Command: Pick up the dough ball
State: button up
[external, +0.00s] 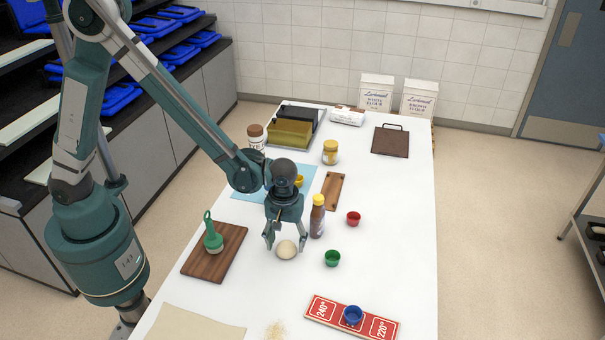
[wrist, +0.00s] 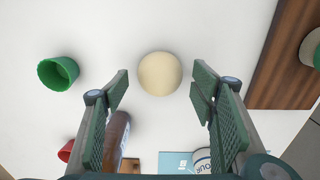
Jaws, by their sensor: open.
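The dough ball (external: 287,249) is pale, round and smooth and sits on the white table. In the wrist view the dough ball (wrist: 159,73) lies ahead of the fingertips, roughly centred between them. My gripper (external: 285,240) is open and empty, pointing down at the dough ball in the external view. The open gripper (wrist: 158,85) shows its two textured pads on either side in the wrist view.
A brown bottle (external: 317,216) with a yellow cap stands close right of my gripper. A green cup (external: 332,258) and a red cup (external: 353,218) are to the right. A wooden board (external: 232,262) with a green-handled brush (external: 212,236) lies left. A red sign (external: 375,329) bears a blue cup (external: 352,315).

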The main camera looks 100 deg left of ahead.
jog(key=shift+f, duration=1.05)
jog(key=shift+c, duration=0.7)
jog(key=c, duration=0.8)
